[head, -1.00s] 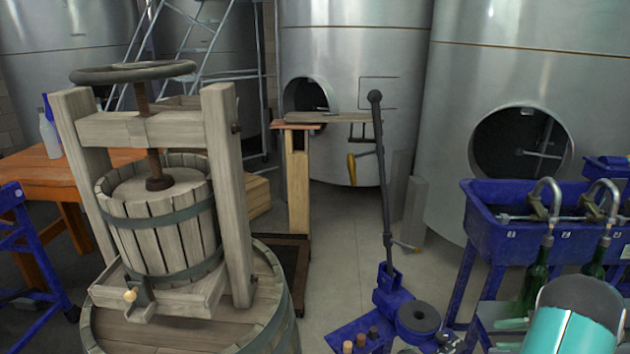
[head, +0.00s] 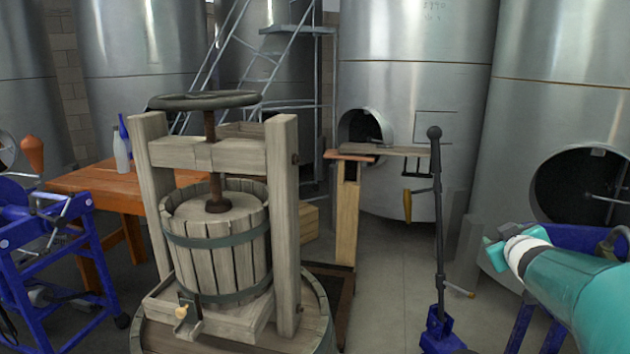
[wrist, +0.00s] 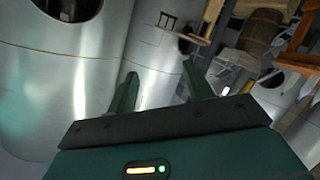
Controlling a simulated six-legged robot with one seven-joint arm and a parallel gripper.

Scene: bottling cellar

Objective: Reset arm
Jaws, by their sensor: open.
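My gripper (wrist: 160,88) shows in the wrist view with its two dark green fingers apart and nothing between them. In the head view my teal arm reaches in from the right edge, with the gripper (head: 499,247) at its left end, in front of the steel tanks and the blue bottle filler (head: 570,238). The gripper is raised in the air and holds nothing that I can see. The wrist view is tilted, with a steel tank at left and wooden things at upper right.
A wooden basket press (head: 215,240) stands on a barrel at centre left. A blue corking stand (head: 437,250) with a tall lever is left of my arm. An orange table (head: 85,180) and a blue frame (head: 50,250) are at far left. Bare floor shows between press and lever.

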